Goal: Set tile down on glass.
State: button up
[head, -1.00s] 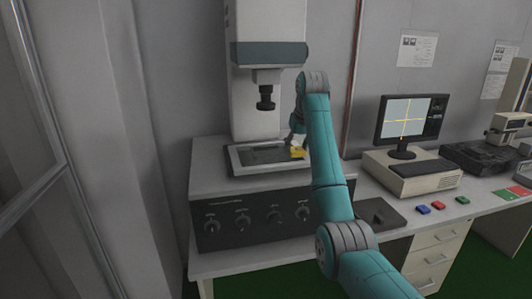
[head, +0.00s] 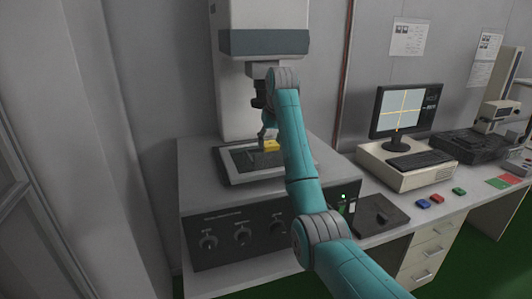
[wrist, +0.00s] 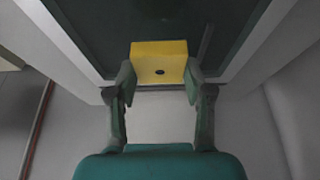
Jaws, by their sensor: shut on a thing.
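The yellow tile (head: 271,146) is held by my gripper (head: 266,136) over the stage of the tall measuring machine. The gap between tile and glass cannot be judged. My forearm hides the stage's right part.
The machine's lens (head: 259,101) hangs close beside my wrist, with the white column behind. A control panel with knobs (head: 242,236) is below the stage. To the right are a monitor (head: 404,108), a keyboard (head: 418,161) and small coloured blocks (head: 437,198).

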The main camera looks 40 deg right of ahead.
aim_at(270, 161)
jog(key=shift+f, duration=2.2)
jog(key=o, duration=1.1)
jog(key=shift+f, duration=0.1)
jog(key=shift+o, duration=0.2)
